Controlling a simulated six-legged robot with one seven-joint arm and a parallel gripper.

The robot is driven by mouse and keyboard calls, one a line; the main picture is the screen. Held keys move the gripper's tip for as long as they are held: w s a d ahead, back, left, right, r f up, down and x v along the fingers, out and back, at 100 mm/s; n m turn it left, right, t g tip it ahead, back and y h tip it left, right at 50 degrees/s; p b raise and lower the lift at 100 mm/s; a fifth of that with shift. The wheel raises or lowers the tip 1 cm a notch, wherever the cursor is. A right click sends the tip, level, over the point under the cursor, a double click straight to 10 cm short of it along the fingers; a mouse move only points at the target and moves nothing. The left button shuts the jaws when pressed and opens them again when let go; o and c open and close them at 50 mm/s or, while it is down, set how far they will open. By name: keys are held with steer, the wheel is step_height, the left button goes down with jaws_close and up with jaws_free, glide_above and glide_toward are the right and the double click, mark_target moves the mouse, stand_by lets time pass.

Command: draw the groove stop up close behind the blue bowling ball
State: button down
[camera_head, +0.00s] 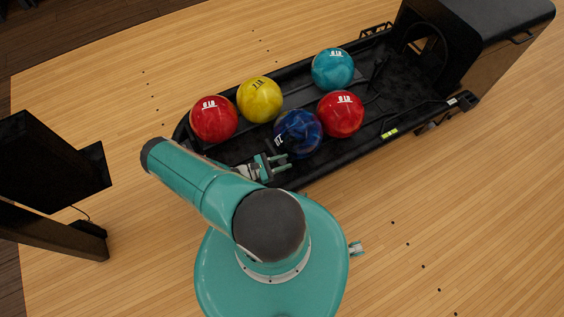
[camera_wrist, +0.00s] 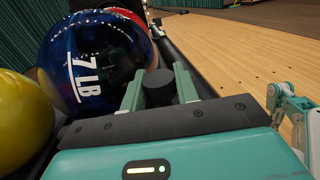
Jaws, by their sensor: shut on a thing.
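The blue bowling ball (camera_head: 298,133), dark and swirled, sits in the near groove of the black ball return. In the wrist view the blue ball (camera_wrist: 92,62) shows its "7 LB" mark, just left of my fingers. My gripper (camera_head: 283,161) reaches in low beside the ball's near left side. In the wrist view my gripper (camera_wrist: 159,90) has a green finger on each side of the groove stop (camera_wrist: 158,85), a short dark round knob, and is shut on it. The stop stands close to the ball; I cannot tell if they touch. Its lower part is hidden.
A red ball (camera_head: 341,113) stands right of the blue one in the return. A yellow ball (camera_head: 260,99), a second red ball (camera_head: 213,119) and a teal ball (camera_head: 333,69) lie along the far side. The black return hood (camera_head: 480,45) is at upper right.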

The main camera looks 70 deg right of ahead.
steer(key=shift+d, duration=0.15)
steer(key=c, duration=1.1)
jaws_free()
steer(key=shift+o, duration=0.2)
